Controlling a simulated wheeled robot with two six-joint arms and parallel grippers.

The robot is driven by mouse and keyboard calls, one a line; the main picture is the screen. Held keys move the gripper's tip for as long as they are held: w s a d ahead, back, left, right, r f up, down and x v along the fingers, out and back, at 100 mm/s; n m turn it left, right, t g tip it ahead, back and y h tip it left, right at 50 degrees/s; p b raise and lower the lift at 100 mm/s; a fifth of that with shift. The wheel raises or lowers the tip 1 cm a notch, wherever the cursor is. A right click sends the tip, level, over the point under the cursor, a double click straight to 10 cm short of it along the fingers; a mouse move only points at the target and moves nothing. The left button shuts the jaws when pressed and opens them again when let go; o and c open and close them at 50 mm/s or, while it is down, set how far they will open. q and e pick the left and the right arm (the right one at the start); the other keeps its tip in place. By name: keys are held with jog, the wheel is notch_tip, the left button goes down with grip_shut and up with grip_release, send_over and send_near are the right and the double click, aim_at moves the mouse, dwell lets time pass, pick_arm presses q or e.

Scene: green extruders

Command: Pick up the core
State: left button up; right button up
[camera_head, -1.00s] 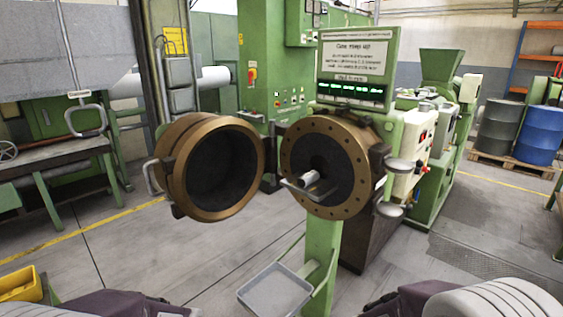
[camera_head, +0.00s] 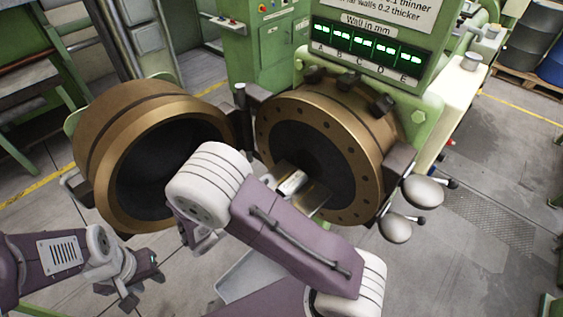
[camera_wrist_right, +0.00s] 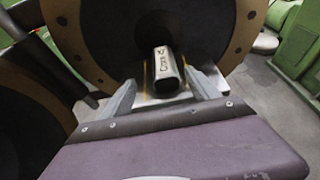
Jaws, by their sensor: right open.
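The core (camera_head: 292,183) is a short pale metal tube in front of the dark face of the right-hand bronze die head. In the right wrist view the core (camera_wrist_right: 165,70), with black writing on top, rests on a light metal plate (camera_wrist_right: 172,94). My right gripper (camera_wrist_right: 162,84) is open, with one finger on each side of the core; I cannot tell whether they touch it. In the head view my right forearm hides most of that gripper. My left gripper (camera_head: 137,278) is at lower left, away from the core; its jaw opening is unclear.
The right die head (camera_head: 365,125) has a bolted rim and stands under a green display panel (camera_head: 366,48). A hollow bronze ring (camera_head: 125,110) hangs swung open at left. A grey tray (camera_head: 240,275) is low in front, partly hidden. Two rounded grey weights (camera_head: 396,228) hang at right.

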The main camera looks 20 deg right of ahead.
aim_at(292, 183)
jog(key=d+p, duration=0.1)
jog(key=d, duration=0.1)
jog(key=shift+w+d+f+p, duration=0.2)
jog(key=shift+d+f+p, duration=0.1)
jog(key=shift+p, duration=0.05)
jog(key=shift+d+f, duration=0.1)
jog(key=shift+f, duration=0.05)
jog(key=p+x, duration=0.3)
jog(key=x, duration=0.2)
jog(key=shift+w+d, duration=0.15)
jog(key=shift+d, duration=0.15)
jog(key=shift+d+f, duration=0.1)
jog(key=shift+f, duration=0.05)
jog(key=shift+c, duration=0.7)
grip_shut()
